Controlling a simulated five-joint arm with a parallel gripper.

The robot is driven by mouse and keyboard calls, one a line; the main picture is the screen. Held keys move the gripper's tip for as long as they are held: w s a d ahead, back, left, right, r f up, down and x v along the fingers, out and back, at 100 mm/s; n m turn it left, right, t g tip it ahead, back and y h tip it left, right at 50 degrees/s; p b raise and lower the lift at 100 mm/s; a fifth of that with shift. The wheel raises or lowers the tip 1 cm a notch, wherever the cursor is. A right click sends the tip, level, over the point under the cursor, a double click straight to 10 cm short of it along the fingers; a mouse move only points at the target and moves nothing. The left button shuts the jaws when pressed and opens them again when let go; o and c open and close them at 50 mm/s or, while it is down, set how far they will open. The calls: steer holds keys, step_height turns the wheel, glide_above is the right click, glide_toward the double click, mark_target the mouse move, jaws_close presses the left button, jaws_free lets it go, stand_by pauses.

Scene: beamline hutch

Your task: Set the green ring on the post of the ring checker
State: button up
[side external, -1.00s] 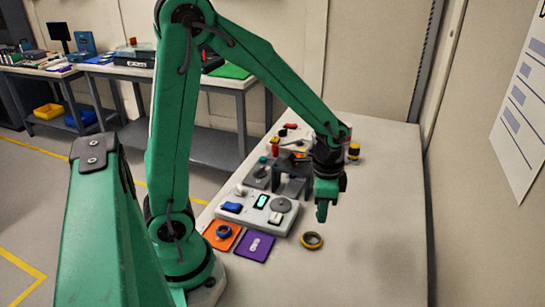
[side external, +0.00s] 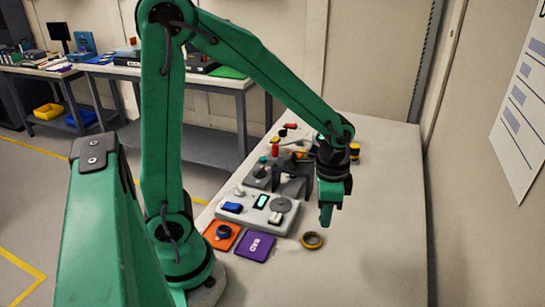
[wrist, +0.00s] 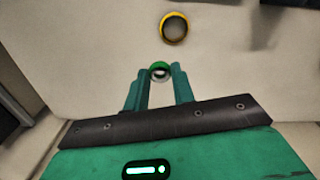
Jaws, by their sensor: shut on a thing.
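My gripper (wrist: 159,72) is shut on the green ring (wrist: 159,66), held between its fingertips in the wrist view. In the side external view my gripper (side external: 326,222) points down over the bare table, right of the light grey device. The ring cannot be made out there. That device (side external: 240,221), likely the ring checker, has a lit green display (side external: 261,202) and a round grey disc (side external: 281,205) on top. I cannot make out a post clearly.
A yellow and dark ring (side external: 312,240) lies on the table near my gripper; a yellow ring also shows in the wrist view (wrist: 164,30). An orange mat (side external: 212,238) and a purple mat (side external: 254,247) lie before the device. The table's right side is clear.

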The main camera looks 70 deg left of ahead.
mark_target(281, 204)
steer(key=shift+a, duration=0.1)
steer(key=shift+a, duration=0.55)
steer(key=s+a+n, duration=0.3)
steer(key=a+n, duration=0.3)
steer(key=a, duration=0.9)
steer(key=shift+a+r, duration=0.2)
steer(key=shift+r, duration=0.1)
steer(key=shift+s+f, duration=0.1)
steer(key=shift+f, duration=3.3)
steer(key=shift+f, duration=0.6)
